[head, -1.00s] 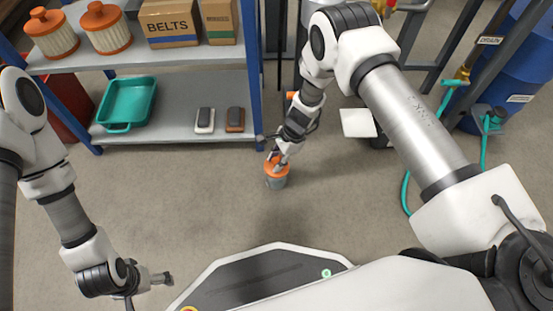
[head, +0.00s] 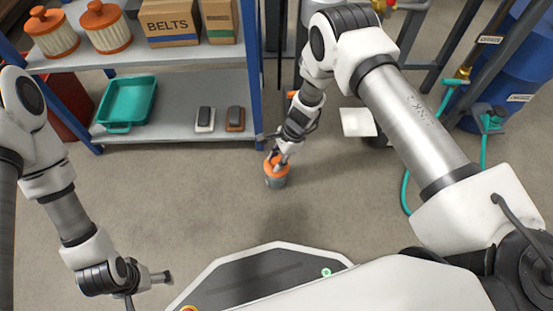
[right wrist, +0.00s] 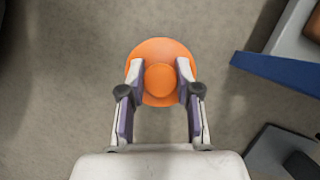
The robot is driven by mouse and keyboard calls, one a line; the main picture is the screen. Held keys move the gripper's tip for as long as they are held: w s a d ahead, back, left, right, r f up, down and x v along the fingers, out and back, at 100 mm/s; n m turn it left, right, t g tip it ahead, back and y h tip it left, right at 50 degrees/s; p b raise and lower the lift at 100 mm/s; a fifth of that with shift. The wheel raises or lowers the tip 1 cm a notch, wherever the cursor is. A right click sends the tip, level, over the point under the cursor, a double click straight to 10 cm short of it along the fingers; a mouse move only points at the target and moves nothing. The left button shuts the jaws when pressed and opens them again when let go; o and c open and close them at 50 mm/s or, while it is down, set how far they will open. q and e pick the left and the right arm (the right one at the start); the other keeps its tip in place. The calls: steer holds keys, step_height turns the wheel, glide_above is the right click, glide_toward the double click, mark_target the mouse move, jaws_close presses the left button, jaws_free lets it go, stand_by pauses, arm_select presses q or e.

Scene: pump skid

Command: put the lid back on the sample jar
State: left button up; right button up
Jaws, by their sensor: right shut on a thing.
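My right gripper (head: 279,160) reaches down to the lid. In the right wrist view the gripper (right wrist: 160,82) is shut on the raised knob of the round lid (right wrist: 160,50), one finger on each side.
A grey shelf (head: 180,118) with a blue post holds a teal tray (head: 127,104) and two small dark-topped blocks (head: 235,119). Boxes and orange-capped filters (head: 104,27) stand above. A teal hose (head: 405,190) and blue drum (head: 520,75) are at right. The floor around the jar is clear.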

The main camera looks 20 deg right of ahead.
stand_by(0.3)
steer(key=o, duration=1.6)
steer(key=shift+r+p, duration=3.05)
steer(key=shift+r, duration=0.5)
steer(key=shift+f, duration=0.1)
steer(key=shift+c, duration=0.5)
jaws_close()
